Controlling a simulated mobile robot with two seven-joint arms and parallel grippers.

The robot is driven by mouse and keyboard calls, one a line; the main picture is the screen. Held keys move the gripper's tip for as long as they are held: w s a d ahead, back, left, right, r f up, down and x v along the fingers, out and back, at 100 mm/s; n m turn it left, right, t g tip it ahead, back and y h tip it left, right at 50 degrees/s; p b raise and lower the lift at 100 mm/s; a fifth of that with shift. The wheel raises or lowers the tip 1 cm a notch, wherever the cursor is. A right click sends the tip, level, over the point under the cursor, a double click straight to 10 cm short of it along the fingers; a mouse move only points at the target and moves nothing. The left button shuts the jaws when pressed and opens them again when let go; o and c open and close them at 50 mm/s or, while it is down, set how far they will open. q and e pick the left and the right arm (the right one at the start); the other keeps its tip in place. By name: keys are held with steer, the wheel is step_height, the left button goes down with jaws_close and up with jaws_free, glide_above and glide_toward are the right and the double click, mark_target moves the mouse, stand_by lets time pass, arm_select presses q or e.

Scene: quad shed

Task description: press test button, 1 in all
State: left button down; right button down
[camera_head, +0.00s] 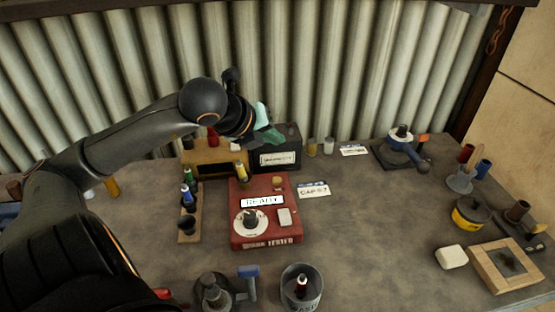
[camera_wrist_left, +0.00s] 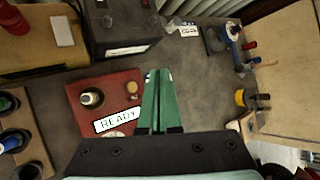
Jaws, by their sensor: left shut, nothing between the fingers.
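The red tester box (camera_head: 267,238) lies on the bench and its display (camera_head: 262,201) reads READY. On its top are a white dial (camera_head: 250,222) with a dark knob, a pale square button (camera_head: 285,217) and a small brown round knob (camera_head: 278,182). I cannot tell for certain which is the test button. My left gripper (camera_head: 272,136) is shut and empty, above the bench behind the box, in front of the black battery-like box (camera_head: 280,160). In the left wrist view its green fingers (camera_wrist_left: 158,75) overlap the tester's right side and hide the pale button. My right gripper is out of view.
A wooden rack (camera_head: 188,228) of bottles stands left of the tester. A metal can (camera_head: 302,288) stands in front. A brown box (camera_head: 210,160) is behind it. White cards (camera_head: 314,190) lie to the right. The bench's middle right is clear.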

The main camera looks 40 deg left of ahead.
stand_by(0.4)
arm_select(q)
steer(key=b, duration=0.5)
glide_above(277, 181)
steer(key=f, duration=0.8)
steer(key=shift+s, duration=0.4)
steer(key=shift+f, duration=0.2)
steer(key=shift+f+b, duration=0.2)
steer(key=shift+b, duration=0.3)
stand_by(0.5)
